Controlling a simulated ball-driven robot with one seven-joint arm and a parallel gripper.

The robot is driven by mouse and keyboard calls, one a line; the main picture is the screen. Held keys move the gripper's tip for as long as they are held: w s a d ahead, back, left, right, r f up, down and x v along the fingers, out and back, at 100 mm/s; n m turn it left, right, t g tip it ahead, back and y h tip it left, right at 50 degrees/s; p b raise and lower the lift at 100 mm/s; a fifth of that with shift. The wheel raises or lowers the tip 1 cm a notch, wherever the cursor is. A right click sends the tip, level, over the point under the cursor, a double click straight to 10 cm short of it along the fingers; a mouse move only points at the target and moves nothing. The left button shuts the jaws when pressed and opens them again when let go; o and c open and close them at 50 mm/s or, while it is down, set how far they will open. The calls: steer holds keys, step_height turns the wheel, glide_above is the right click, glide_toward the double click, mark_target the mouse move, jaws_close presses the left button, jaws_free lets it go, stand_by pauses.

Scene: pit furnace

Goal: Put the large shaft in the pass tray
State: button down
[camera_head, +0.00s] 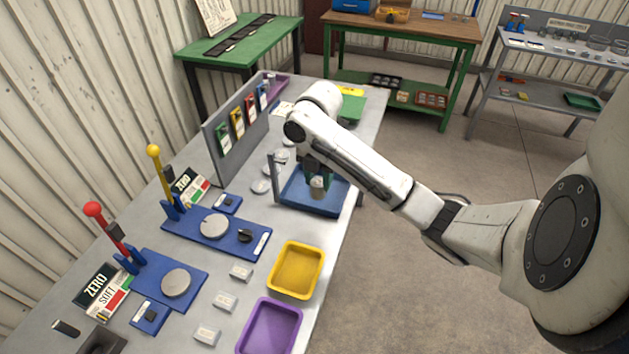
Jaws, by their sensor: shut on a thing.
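My gripper (318,172) points down over the blue tray (327,209) at the middle of the bench. It is shut on a short, pale metal cylinder (317,187), which looks like the large shaft. The cylinder is low, inside the tray's outline; I cannot tell whether it touches the tray floor. My arm hides part of the area behind. A green tray or mat (352,107) lies at the far end of the bench, partly behind my arm. No readable label shows which tray is the pass tray.
A yellow tray (296,270) and a purple tray (270,328) stand near the bench's right edge. Two blue gauge plates with levers (158,175) stand at left. A grey upright panel (240,125) with coloured holders runs behind. Several round discs lie beside the blue tray.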

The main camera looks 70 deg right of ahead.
steer(key=w+d+f+b, duration=0.1)
steer(key=d+f+b, duration=0.1)
steer(key=d+b, duration=0.1)
steer(key=w+d+f+b, duration=0.1)
steer(key=d+f+b, duration=0.2)
steer(key=w+d+f+b, duration=0.2)
steer(key=d+f+b, duration=0.1)
steer(key=d, duration=0.1)
steer(key=shift+w+f, duration=0.1)
steer(key=shift+d+f, duration=0.1)
steer(key=shift+f, duration=1.6)
steer(key=shift+f, duration=0.1)
steer(key=c, duration=0.6)
jaws_free()
steer(key=shift+f, duration=0.1)
steer(key=shift+c, duration=0.2)
step_height(320, 180, up, 12)
steer(key=p, duration=0.4)
